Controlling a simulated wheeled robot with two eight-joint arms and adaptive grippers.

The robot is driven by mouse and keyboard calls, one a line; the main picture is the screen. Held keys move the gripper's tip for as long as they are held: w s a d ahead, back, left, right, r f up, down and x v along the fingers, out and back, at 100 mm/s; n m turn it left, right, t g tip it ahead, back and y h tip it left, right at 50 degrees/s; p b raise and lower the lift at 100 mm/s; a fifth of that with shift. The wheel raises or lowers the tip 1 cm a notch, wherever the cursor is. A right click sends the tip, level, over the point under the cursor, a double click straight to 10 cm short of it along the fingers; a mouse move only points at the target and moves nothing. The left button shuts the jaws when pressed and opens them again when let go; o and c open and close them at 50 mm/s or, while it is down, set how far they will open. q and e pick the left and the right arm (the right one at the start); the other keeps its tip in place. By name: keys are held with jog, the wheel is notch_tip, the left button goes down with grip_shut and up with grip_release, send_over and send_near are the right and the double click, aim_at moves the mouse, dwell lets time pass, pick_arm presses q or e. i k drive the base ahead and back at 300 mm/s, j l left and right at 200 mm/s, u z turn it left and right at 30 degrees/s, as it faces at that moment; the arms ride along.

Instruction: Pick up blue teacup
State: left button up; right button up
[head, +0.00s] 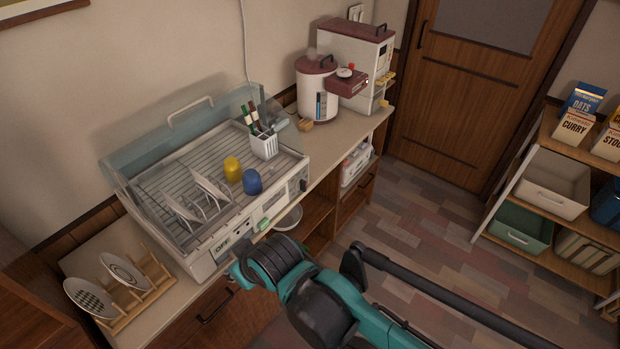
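The blue teacup (252,182) sits upside down on the rack of the open dish dryer (213,262), near its front right. A yellow cup (232,169) stands just behind and left of it. My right arm comes in from the lower right, with its dark ribbed joint in front of the dryer's control panel. Its gripper fingers cannot be made out and seem hidden behind the arm. Nothing of my arm touches the blue teacup in this view. My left arm and gripper are not in view.
White plates (211,187) stand in the dryer left of the cups, and a utensil holder (264,146) stands behind them. The clear lid (180,128) is raised. A wooden plate rack (140,297) is at the left. Open floor lies right of the counter.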

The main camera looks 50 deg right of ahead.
aim_at(252, 184)
jog(key=z, duration=5.35)
jog(key=u, duration=4.25)
jog(key=i+l+u, duration=0.1)
jog(key=i+l, duration=0.25)
jog(key=l, duration=0.15)
